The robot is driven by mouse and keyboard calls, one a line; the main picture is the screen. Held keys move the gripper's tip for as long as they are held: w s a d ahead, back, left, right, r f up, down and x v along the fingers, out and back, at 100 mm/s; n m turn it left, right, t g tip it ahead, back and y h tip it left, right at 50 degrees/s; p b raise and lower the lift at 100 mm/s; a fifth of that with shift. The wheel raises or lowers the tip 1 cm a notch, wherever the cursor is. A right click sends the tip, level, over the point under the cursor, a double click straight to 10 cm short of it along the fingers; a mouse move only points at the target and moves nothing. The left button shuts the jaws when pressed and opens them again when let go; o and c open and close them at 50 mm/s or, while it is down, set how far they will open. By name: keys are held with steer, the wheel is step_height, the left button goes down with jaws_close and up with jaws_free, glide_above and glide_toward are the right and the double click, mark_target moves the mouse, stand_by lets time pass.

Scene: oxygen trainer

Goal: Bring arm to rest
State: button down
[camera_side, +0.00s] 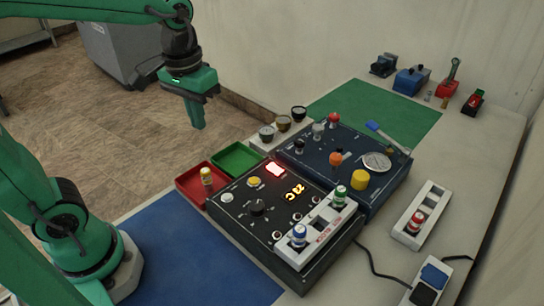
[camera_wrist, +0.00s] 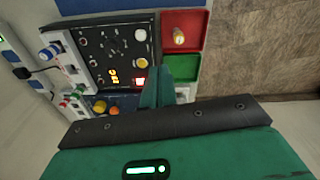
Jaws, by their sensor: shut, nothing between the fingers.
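My gripper (camera_side: 198,122) is green, with its fingers shut and pointing down. In the side view it hangs in the air above and to the left of the green tray, touching nothing. In the wrist view the closed green fingers (camera_wrist: 157,72) show in front of the black control panel and the trays, with nothing held between them. My arm is raised and stretched from the base at the left of the side view.
A black panel (camera_side: 232,217) with a lit display stands on the table beside a dark blue panel (camera_side: 345,190). A red tray (camera_side: 186,184) holds a yellow-topped vial (camera_side: 206,176); an empty green tray (camera_side: 236,158) adjoins it. A white rack (camera_side: 434,200) stands right. The blue mat (camera_side: 190,265) is clear.

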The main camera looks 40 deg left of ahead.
steer(key=s+a+m+t, duration=0.2)
steer(key=s+t, duration=0.3)
steer(key=s, duration=0.1)
steer(key=shift+s+r, duration=0.3)
steer(key=shift+a, duration=0.1)
